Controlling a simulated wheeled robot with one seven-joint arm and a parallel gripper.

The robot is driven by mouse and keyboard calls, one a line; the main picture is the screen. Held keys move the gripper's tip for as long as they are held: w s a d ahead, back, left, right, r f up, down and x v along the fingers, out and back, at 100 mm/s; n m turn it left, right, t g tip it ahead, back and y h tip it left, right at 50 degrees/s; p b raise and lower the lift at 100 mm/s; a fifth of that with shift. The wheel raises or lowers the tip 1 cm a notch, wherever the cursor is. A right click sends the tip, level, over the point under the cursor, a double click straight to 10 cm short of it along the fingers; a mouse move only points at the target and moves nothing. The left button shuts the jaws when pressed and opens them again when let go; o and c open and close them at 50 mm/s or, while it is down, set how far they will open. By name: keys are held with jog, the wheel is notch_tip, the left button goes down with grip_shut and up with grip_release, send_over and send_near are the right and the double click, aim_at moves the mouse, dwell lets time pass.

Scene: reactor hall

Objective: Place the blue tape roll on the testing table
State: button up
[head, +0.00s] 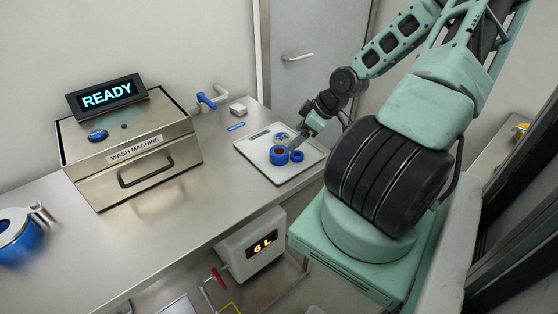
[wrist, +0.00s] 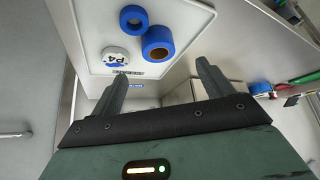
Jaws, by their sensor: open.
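A blue tape roll with a brown core (head: 279,155) lies on a white tray (head: 252,150) on the steel counter. It also shows in the wrist view (wrist: 157,35), beyond my fingertips. A smaller blue ring (head: 297,156) lies beside it, also seen in the wrist view (wrist: 124,20). A white round piece marked P4 (wrist: 115,56) lies on the same tray. My gripper (wrist: 160,76) is open and empty, its two fingers apart, close to the roll without touching it. In the head view my gripper (head: 304,135) is over the tray. No surface is labelled as the testing table.
A wash machine (head: 135,145) with a READY display (head: 107,94) stands on the steel counter (head: 190,207). A blue-handled tap (head: 206,101) and a small white block (head: 238,110) are behind. A blue clamped item (head: 20,240) sits at far left. The counter's middle is clear.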

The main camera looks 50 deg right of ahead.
aim_at(280, 151)
jog(key=b+x, duration=0.1)
jog(key=x, duration=0.4)
jog(key=shift+s, duration=0.1)
jog(key=shift+w+b+x, duration=0.15)
jog(key=shift+b+x, duration=0.2)
jog(key=shift+x, duration=1.1)
jog(key=shift+w+b+x, duration=0.15)
jog(key=shift+b+x, duration=0.2)
jog(key=shift+x, duration=1.1)
jog(key=shift+d+r, duration=0.1)
jog(key=shift+r, duration=0.05)
jog(key=c, duration=1.2)
jog(key=shift+o, duration=0.2)
jog(key=shift+r, duration=0.1)
notch_tip(280, 151, up, 9)
jog(key=shift+r+p, duration=0.2)
jog(key=shift+p, duration=0.95)
jog(key=shift+r, duration=0.2)
